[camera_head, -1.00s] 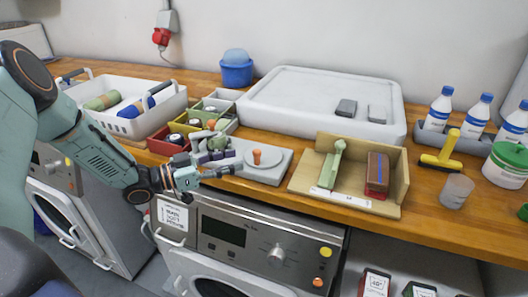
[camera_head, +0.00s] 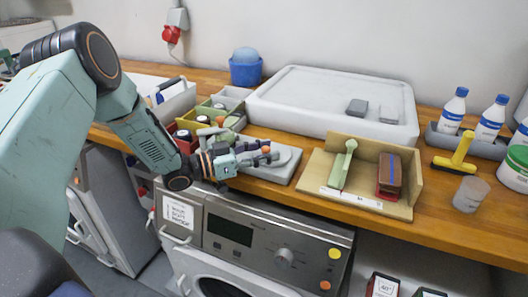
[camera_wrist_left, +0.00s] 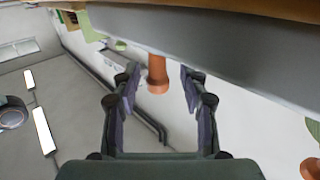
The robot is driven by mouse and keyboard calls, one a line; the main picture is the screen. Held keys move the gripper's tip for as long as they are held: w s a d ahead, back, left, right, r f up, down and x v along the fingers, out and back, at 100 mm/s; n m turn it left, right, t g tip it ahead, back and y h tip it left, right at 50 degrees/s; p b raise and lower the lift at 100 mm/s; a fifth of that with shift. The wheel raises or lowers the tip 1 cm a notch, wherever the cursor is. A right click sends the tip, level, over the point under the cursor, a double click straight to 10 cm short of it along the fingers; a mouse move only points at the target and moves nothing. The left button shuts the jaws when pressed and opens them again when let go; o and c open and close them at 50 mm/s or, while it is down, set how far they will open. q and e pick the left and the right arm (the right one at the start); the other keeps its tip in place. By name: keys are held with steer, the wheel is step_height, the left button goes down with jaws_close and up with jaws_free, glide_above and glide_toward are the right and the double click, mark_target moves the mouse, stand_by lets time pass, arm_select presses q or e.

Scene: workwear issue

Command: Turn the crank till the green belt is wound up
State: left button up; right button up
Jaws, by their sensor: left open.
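The crank is a pale disc (camera_head: 286,155) on a light grey base plate (camera_head: 284,176) at the front of the wooden counter. Its upright orange knob (camera_wrist_left: 157,72) shows in the left wrist view, between the two fingers with a gap on each side. My left gripper (camera_head: 268,155) reaches over the disc from the left, open, and hides most of the knob in the head view. Green parts (camera_head: 232,123) show behind my gripper; I cannot tell whether they are the green belt. My right gripper is not in view.
Right of the plate stands a wooden tray (camera_head: 408,207) with a green upright piece (camera_head: 343,165) and a brown block (camera_head: 389,176). A large white tray (camera_head: 330,95) lies behind. Small bins (camera_head: 236,93) stand behind my wrist. The counter's front edge is close below.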

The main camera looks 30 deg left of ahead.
arm_select(q)
steer(key=shift+w+d+r, duration=0.1)
steer(key=shift+d, duration=0.25)
steer(key=c, duration=0.3)
steer(key=shift+c, duration=0.8)
steer(key=shift+a, duration=0.25)
steer(key=c, duration=0.5)
steer(key=shift+d, duration=0.1)
jaws_close()
steer(key=shift+d+n+t+y, duration=0.15)
steer(key=shift+n+t+y, duration=0.15)
steer(key=shift+y, duration=0.1)
